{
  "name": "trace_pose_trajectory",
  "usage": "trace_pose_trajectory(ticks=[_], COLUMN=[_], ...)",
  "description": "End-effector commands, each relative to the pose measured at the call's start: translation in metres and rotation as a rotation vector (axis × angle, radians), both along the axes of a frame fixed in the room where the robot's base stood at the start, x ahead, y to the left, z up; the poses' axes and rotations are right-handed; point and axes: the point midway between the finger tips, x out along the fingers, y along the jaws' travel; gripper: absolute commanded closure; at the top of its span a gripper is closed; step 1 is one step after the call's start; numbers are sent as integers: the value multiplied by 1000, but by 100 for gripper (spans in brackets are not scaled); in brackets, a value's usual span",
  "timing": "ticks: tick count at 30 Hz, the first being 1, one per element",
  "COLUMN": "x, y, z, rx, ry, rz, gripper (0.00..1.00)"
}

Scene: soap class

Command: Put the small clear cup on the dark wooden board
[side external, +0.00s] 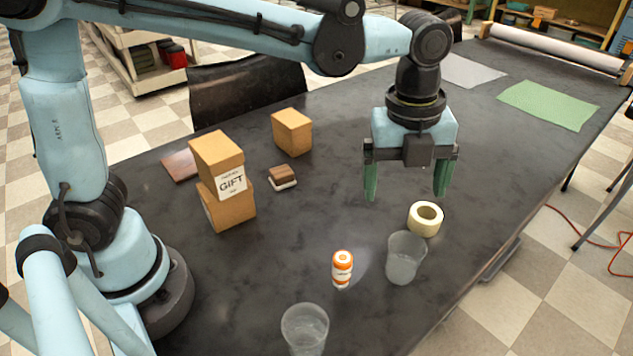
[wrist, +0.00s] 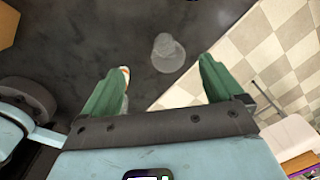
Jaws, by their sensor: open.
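Two clear cups stand upright on the table: one (side external: 405,257) right of centre, the other (side external: 305,328) at the front. I cannot tell which is the smaller. One clear cup shows beyond my fingers in the wrist view (wrist: 168,52); which one is unclear. The dark wooden board (side external: 178,165) lies flat at the left, partly hidden by the stacked boxes. My gripper (side external: 406,190) is open and empty, pointing down above the table, behind and above the right cup. Its green fingers are spread apart in the wrist view (wrist: 160,88).
A roll of tape (side external: 425,218) lies beside the right cup. An orange and white bottle (side external: 342,268) stands between the cups. A gift box (side external: 218,165) sits on another box (side external: 228,207). A small brown block stack (side external: 282,178) and a carton (side external: 291,132) are behind.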

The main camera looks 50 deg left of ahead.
Motion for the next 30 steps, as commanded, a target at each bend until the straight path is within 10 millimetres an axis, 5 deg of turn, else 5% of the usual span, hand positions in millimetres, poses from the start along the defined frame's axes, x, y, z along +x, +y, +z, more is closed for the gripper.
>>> trace_pose_trajectory(ticks=[7, 21, 30], x=[1, 1, 0], y=[-34, -35, -34], z=[-12, -70, -89], rx=[47, 50, 49], ry=[61, 65, 65], rz=[-331, -354, -353], gripper=[6, 6, 6])
